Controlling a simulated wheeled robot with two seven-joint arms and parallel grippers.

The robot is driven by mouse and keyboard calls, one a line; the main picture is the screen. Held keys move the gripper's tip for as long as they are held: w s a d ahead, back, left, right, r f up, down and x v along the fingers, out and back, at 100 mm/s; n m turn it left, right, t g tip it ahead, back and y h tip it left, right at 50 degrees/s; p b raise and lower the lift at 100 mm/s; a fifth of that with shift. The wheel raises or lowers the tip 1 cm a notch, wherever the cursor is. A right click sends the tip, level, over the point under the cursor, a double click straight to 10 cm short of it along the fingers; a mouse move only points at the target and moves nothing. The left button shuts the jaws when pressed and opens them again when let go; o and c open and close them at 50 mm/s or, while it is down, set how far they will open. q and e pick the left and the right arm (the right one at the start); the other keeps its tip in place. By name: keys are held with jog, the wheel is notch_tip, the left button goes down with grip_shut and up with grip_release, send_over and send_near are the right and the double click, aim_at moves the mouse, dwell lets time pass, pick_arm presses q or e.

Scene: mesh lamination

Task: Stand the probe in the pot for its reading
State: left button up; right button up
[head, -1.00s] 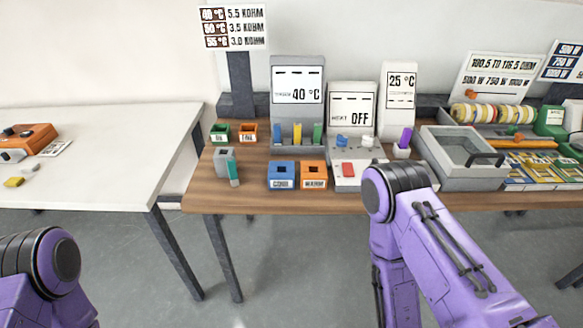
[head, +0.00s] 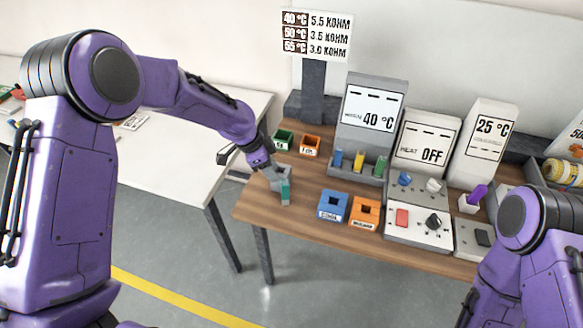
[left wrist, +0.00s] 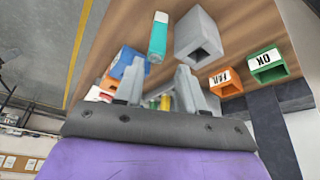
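A purple stick (head: 478,193) stands tilted in a small white holder (head: 468,206) beside the 25 °C display (head: 485,140); it looks like the probe, though no label confirms this. I cannot tell for sure which thing is the pot. A teal stick with a pale end (head: 286,192) is beside a grey block with a square hole (left wrist: 199,40) near the table's left end; the stick also shows in the left wrist view (left wrist: 158,38). My left gripper (head: 264,170) is at that block, fingers apart (left wrist: 159,85), with nothing visibly held. My right gripper is out of view.
Green (head: 284,139) and orange (head: 310,146) bins stand behind the block. Blue (head: 333,206) and orange (head: 364,213) socketed blocks stand in front of the 40 °C unit (head: 370,112), which holds coloured sticks. The HEAT OFF unit (head: 428,140) has a control panel (head: 418,222).

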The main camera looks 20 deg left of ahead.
aim_at(283, 182)
pick_arm(q)
jog(key=f+b, duration=0.1)
jog(key=d+f+m+b, duration=0.1)
jog(key=shift+d+f+b, duration=0.2)
jog(key=shift+d+b, duration=0.05)
jog(key=shift+b, duration=0.15)
jog(key=b+x, duration=0.4)
jog(key=x, duration=0.2)
jog(key=shift+w+d+f, duration=0.1)
jog(key=shift+w, duration=0.1)
grip_shut()
